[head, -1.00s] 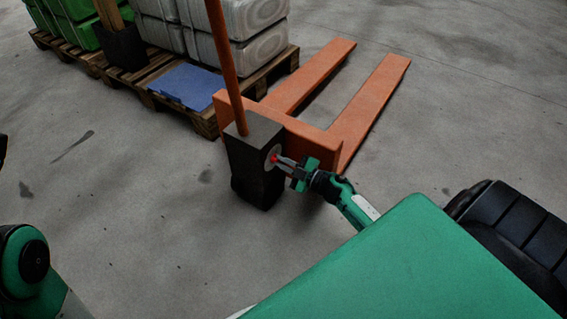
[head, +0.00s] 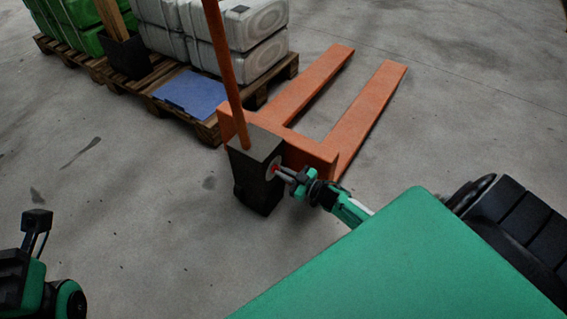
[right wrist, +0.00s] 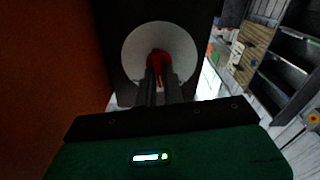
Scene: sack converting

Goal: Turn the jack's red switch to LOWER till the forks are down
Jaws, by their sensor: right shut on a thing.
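The orange pallet jack stands in the middle of the head view, with two forks (head: 366,112) pointing away and an upright orange handle (head: 227,75). How high the forks sit is hard to tell. On its dark grey block (head: 257,190) is a pale round dial with the red switch (head: 275,169). In the right wrist view the red switch (right wrist: 157,56) points up and down on the pale dial (right wrist: 183,48). My right gripper (head: 281,172) is shut on the switch, fingers on both sides of it. Part of my left gripper (head: 37,221) shows at the lower left, apart from everything; its jaws are unclear.
A wooden pallet (head: 207,130) left of the jack carries pale canisters (head: 262,65), a blue flat piece (head: 190,93) and a dark box (head: 126,57). Green canisters (head: 76,15) stand farther left. The floor right of the forks is clear.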

